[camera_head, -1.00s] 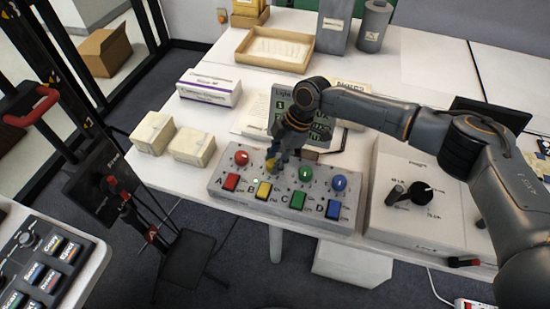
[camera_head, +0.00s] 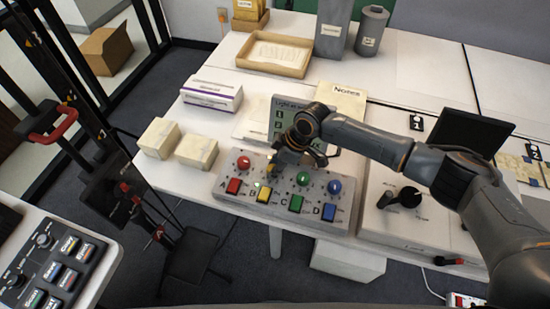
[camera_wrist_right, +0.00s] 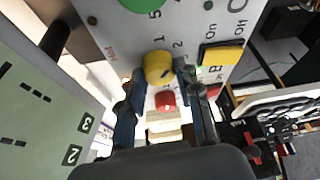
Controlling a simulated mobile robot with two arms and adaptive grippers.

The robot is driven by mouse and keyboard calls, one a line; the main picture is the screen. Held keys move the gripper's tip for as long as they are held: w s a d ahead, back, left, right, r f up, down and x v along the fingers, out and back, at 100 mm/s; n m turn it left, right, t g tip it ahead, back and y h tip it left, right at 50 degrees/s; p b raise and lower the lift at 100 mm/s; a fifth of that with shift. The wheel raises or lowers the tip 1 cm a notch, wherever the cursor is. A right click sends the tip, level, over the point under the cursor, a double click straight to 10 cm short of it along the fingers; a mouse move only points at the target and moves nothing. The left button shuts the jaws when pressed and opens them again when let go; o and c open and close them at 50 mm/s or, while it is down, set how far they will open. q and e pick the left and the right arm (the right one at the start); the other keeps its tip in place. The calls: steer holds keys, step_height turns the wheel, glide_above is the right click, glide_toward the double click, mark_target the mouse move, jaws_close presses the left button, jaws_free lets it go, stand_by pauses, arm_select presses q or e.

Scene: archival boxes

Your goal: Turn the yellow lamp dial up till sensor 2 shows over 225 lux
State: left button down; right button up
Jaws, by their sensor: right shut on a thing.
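The yellow lamp dial (camera_wrist_right: 158,67) shows in the right wrist view. My right gripper (camera_wrist_right: 160,80) has its two fingers on either side of the dial, shut on it. In the head view my right gripper (camera_head: 272,168) is over the control panel (camera_head: 225,190) and hides most of the dial. The yellow button B (camera_head: 263,194) is in front of it. The light display (camera_head: 286,103) stands behind, partly covered by my arm. It also shows in the wrist view (camera_wrist_right: 35,125), turned and cut off; I cannot read sensor 2's value. My left gripper is out of view.
Red (camera_head: 243,162), green (camera_head: 303,178) and blue (camera_head: 334,186) dials share the panel. A box with a black knob (camera_head: 400,198) stands to its right, two cream boxes (camera_head: 158,138) to its left. Sensor markers 1 (camera_head: 416,122) and 2 (camera_head: 534,151) are at right.

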steer(key=shift+m+t+p, duration=0.6)
steer(key=shift+m+p, duration=0.75)
steer(key=shift+m, duration=0.05)
steer(key=o, duration=1.1)
steer(key=shift+o, duration=0.2)
steer(key=v, duration=1.2)
steer(key=shift+a, duration=0.2)
